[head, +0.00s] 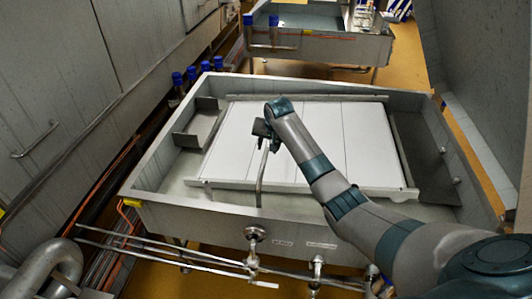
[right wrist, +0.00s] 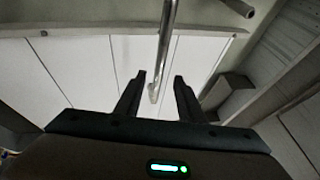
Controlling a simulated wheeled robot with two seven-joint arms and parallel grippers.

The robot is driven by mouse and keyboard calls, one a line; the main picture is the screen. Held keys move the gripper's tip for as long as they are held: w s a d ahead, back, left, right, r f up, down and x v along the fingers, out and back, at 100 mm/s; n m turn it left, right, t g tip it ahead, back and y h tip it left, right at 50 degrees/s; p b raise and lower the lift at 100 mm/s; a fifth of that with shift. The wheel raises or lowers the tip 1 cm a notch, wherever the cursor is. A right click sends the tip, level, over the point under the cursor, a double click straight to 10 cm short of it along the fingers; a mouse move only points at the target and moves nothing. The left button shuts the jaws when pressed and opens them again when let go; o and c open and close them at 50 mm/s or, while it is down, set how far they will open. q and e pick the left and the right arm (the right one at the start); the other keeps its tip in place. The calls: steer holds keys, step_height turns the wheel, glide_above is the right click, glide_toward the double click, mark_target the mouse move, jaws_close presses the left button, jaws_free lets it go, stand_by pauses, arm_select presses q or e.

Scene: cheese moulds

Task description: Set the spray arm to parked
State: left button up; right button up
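The spray arm is a thin bent metal pipe (head: 262,178) that rises at the front wall of the steel vat (head: 215,222) and reaches over the white panels inside it. Its free end is near my right gripper (head: 265,135). In the right wrist view the spray arm (right wrist: 165,48) comes down from the top, and its tip shows between the two fingers of the open right gripper (right wrist: 157,92). I see a gap on both sides of the pipe. I cannot tell whether the tip lies at finger depth. My left gripper is not in view.
White panels (head: 345,150) with a raised front bar cover most of the vat. Two small plates, too small to read, are on its front near a valve fitting (head: 255,233). Pipes (head: 165,255) run in front. A second vat (head: 325,45) stands behind.

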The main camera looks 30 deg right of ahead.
mark_target(265, 156)
steer(key=shift+p+x, duration=0.3)
steer(key=shift+x, duration=3.4)
steer(key=shift+c, duration=0.6)
jaws_close()
